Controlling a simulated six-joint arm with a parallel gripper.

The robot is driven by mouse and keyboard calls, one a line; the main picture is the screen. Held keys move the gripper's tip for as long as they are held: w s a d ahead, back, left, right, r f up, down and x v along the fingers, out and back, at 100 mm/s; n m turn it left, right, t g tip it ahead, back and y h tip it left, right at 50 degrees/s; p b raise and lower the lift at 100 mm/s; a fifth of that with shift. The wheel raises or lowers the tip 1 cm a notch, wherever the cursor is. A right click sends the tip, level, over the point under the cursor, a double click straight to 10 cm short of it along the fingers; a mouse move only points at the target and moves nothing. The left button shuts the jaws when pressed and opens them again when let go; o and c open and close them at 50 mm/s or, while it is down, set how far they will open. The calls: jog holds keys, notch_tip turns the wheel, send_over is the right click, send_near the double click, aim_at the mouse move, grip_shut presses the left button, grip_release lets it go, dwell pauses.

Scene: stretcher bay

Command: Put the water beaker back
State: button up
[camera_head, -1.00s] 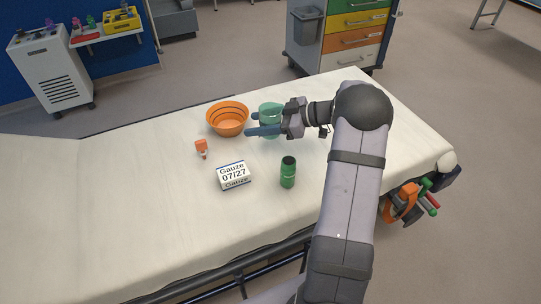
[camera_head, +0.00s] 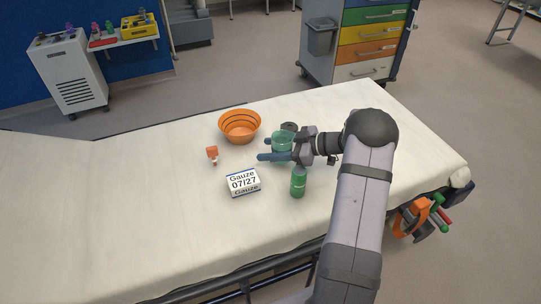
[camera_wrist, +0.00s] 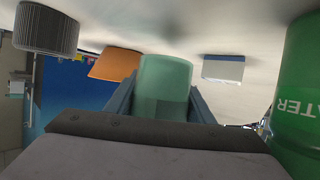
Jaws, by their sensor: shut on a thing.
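A translucent green beaker (camera_head: 283,141) is held between the fingers of my gripper (camera_head: 272,149), over the bed's middle right. In the wrist view, the same beaker (camera_wrist: 164,88) stands between the two dark fingers, which are shut on it. That view is upside down, with the bed on top. I cannot tell whether the beaker touches the bed. A green bottle (camera_head: 298,183) stands just in front of my gripper. In the wrist view, this bottle (camera_wrist: 300,95) is close at the right edge, with the letters "ATER" readable.
An orange bowl (camera_head: 240,127) stands behind and left of the beaker. A dark round object (camera_head: 289,127) is just behind the beaker. A gauze box (camera_head: 243,182) and a small orange-and-white item (camera_head: 212,154) are to the left. The bed's left part (camera_head: 100,210) is clear.

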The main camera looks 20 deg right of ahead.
jog(key=shift+f, duration=1.45)
jog(key=shift+f, duration=0.15)
jog(key=o, duration=1.1)
jog(key=shift+o, duration=0.2)
jog(key=v, duration=1.2)
